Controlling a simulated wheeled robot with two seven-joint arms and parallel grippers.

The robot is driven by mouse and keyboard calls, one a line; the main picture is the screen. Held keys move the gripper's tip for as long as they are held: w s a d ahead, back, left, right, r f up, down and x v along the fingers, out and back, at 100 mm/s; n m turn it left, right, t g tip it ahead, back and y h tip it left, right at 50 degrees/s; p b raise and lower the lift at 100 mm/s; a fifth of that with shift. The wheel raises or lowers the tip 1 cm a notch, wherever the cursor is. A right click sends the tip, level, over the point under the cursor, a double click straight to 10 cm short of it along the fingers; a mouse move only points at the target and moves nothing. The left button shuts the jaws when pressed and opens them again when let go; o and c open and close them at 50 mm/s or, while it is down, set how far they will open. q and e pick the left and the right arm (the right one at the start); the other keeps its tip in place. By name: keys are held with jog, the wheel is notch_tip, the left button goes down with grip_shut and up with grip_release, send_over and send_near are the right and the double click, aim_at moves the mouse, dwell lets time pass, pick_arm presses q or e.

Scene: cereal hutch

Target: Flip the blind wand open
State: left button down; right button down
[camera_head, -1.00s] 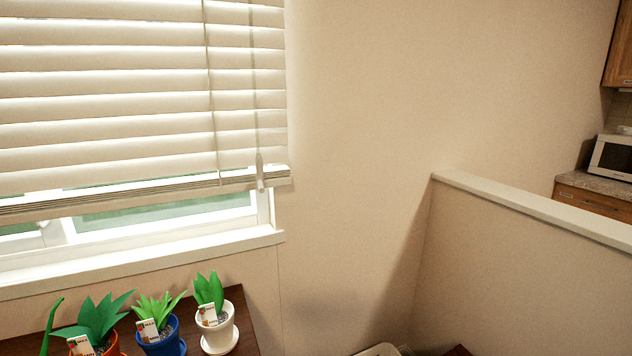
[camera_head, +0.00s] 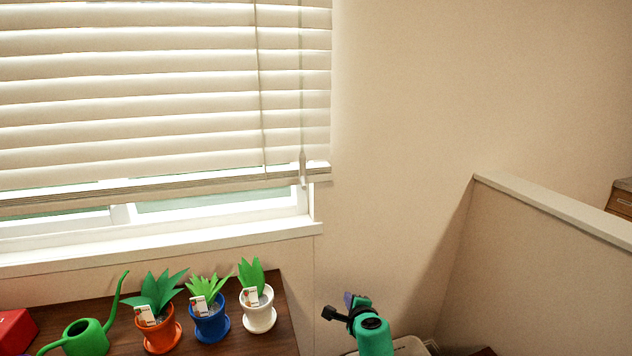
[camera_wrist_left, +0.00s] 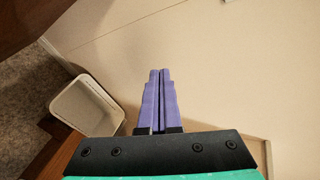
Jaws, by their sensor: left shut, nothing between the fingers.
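The window blind (camera_head: 150,110) hangs in front of the window, its slats tilted and nearly closed, with a gap below its bottom rail. The thin blind wand (camera_head: 302,170) hangs vertically near the blind's right edge, its thicker tip just below the rail. My left gripper (camera_head: 348,299) is low, below and to the right of the wand and well apart from it. In the left wrist view its purple fingers (camera_wrist_left: 160,75) are shut together with nothing between them. The wand does not show in the left wrist view. My right gripper is not in view.
A brown table below the sill holds orange (camera_head: 158,328), blue (camera_head: 212,325) and white (camera_head: 258,314) plant pots, a green watering can (camera_head: 86,336) and a red box (camera_head: 15,330). A half wall (camera_head: 540,270) stands at right. A pale bin (camera_wrist_left: 85,108) is below the gripper.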

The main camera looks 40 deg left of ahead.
pick_arm(q)
jog(key=s+r+n+y, duration=0.1)
jog(key=r+y, duration=0.2)
jog(key=r, duration=1.1)
jog(key=s+r+n+y+p, duration=0.1)
jog(key=r+y, duration=0.3)
jog(key=r, duration=1)
jog(key=shift+s+d+r+n+t, duration=0.4)
jog(key=shift+s+n, duration=0.2)
jog(key=shift+s, duration=0.15)
jog(key=shift+a, duration=0.1)
jog(key=w+a+r+p, duration=0.1)
jog(key=w+a+p, duration=0.1)
jog(key=a+p, duration=0.4)
jog(key=a, duration=0.5)
jog(key=shift+w+a+p, duration=0.15)
jog(key=shift+p, duration=0.2)
jog(key=shift+w, duration=0.15)
